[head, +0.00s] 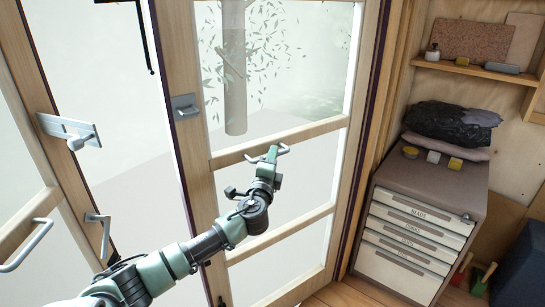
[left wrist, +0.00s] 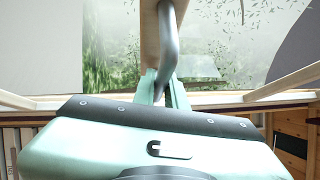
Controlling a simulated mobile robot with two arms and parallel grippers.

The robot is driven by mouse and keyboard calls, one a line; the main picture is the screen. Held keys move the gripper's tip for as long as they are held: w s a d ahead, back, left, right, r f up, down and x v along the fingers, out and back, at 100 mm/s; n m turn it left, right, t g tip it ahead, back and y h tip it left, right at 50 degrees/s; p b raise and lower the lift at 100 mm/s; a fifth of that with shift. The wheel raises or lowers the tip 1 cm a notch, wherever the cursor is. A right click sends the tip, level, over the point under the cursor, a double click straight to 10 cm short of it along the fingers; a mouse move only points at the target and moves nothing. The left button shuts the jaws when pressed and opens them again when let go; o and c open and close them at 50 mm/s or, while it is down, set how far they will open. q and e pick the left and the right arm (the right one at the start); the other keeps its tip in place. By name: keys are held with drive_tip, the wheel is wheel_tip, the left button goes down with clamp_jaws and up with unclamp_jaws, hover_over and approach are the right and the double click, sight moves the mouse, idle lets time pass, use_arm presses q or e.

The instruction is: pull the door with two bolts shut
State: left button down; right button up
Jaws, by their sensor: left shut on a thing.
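A glazed wooden door leaf (head: 279,141) with a dark edge strip fills the middle of the head view. Its free edge stands apart from the leaf at the left, with a bright gap between them. A small grey metal fitting (head: 185,106) sits on its edge stile; I cannot tell whether it is one of the bolts. My left gripper (head: 268,160) is shut on the door's grey bar handle (head: 284,150) at the middle rail. In the left wrist view the handle (left wrist: 168,45) runs up from between the green fingers (left wrist: 163,88). My right gripper is not in view.
The left leaf (head: 31,125) carries a latch plate (head: 68,130) and a bar handle (head: 30,246). At the right stand a drawer cabinet (head: 418,228) with a dark bag (head: 450,121) on top, and a shelf (head: 476,73). A dark blue object (head: 520,268) is at lower right.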

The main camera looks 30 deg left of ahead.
use_arm(q)
drive_tip(key=shift+f, duration=0.1)
